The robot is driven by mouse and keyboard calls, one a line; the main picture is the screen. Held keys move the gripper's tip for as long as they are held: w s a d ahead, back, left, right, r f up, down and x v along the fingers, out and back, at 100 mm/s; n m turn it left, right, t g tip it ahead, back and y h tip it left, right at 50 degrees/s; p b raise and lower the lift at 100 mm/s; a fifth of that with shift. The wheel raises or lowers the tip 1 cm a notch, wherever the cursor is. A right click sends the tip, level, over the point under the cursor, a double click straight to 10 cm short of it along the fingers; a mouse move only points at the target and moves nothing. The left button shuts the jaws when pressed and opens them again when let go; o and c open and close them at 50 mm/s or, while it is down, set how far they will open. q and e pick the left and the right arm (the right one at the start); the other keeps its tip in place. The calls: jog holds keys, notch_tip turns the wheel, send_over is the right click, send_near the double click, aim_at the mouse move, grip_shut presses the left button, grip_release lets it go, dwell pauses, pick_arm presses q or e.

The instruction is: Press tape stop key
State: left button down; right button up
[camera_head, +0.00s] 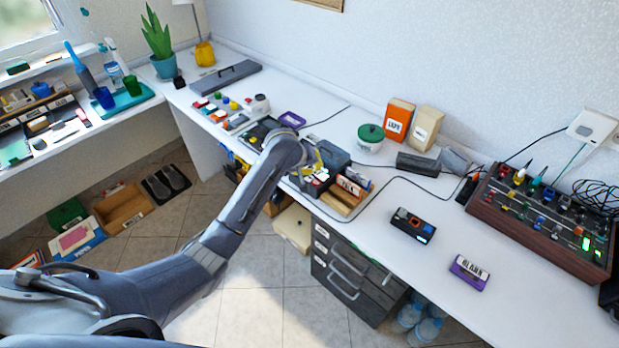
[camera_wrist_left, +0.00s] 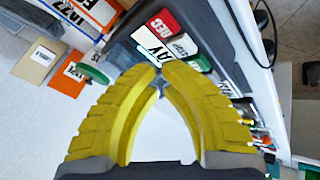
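The tape deck is a dark grey box (camera_head: 333,157) on the long white desk, partly hidden by my left arm in the head view. In the left wrist view its key row shows a red REC key (camera_wrist_left: 161,22), a white key ending in AY (camera_wrist_left: 151,43), a pale key that seems to read STOP (camera_wrist_left: 183,45) and a green key (camera_wrist_left: 202,61). My left gripper (camera_wrist_left: 160,69) has yellow fingers with the tips together, holding nothing visible. The tips appear close to the STOP key; contact cannot be told. In the head view the left gripper (camera_head: 311,163) is over the deck. My right gripper is not in view.
Cassettes in a tray (camera_head: 347,199) stand beside the deck. A black cassette-like box (camera_head: 412,225) and a purple one (camera_head: 468,272) lie to the right, near a wooden mixer (camera_head: 540,218). A cable runs across the desk. The front right desk is mostly clear.

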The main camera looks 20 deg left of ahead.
aim_at(312, 176)
pick_arm(q)
jog(key=shift+f, duration=0.85)
dwell(1.1)
jog(key=shift+r, duration=0.85)
jog(key=shift+r, duration=2.5)
